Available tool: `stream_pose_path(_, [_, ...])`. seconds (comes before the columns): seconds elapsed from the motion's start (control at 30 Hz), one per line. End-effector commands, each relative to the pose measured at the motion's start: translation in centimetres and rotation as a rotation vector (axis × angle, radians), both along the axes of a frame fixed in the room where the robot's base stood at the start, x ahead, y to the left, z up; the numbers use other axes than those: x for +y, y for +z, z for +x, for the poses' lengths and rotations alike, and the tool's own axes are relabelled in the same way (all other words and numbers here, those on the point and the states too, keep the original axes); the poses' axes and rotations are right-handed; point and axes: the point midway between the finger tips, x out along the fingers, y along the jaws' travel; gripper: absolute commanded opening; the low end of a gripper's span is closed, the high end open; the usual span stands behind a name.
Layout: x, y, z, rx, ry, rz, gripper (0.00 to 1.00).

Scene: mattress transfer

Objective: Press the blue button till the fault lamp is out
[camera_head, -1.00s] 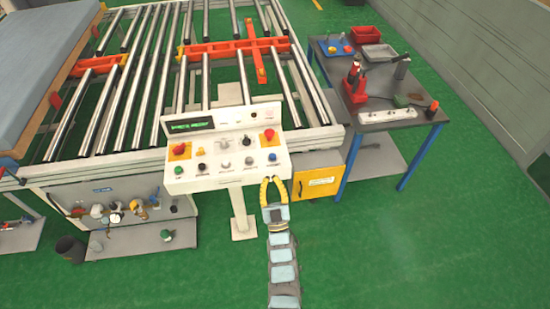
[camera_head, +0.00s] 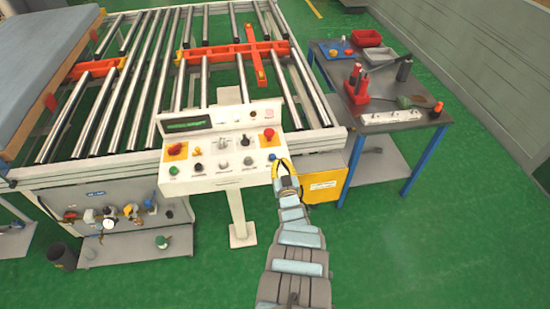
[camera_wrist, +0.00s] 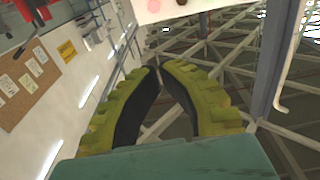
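The white control console (camera_head: 216,181) stands in front of the roller bed. Its blue button (camera_head: 272,157) is at the right end of the lower row. My gripper (camera_head: 282,162) is at the console's right front edge, with its yellow fingers close beside the blue button; I cannot tell whether they touch it. In the wrist view the fingertips (camera_wrist: 162,66) nearly meet and hold nothing. A pinkish round lamp (camera_head: 269,114) is on the upper right of the console; I cannot read its label or tell for sure whether it is lit.
Red knobs (camera_head: 269,134) and several other buttons sit near the blue one. A yellow box (camera_head: 324,186) is just right of my gripper. A dark workbench (camera_head: 425,133) with tools stands at the right. Green floor is free in front.

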Motion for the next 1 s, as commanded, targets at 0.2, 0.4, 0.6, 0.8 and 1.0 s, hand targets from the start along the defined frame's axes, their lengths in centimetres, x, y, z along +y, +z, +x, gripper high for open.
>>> stream_pose_path(0.2, [-0.1,-0.7,0.0,0.102,0.004,0.017,0.0])
stream_pose_path(0.4, [0.0,-1.0,-0.3,0.147,0.007,0.025,0.0])
stream_pose_path(0.6, [0.0,-1.0,-0.4,0.152,0.007,0.026,0.0])
stream_pose_path(0.8, [0.1,-1.1,-0.4,0.152,0.007,0.026,0.0])
stream_pose_path(1.0, [0.2,-1.4,0.2,0.151,0.008,0.026,0.0])
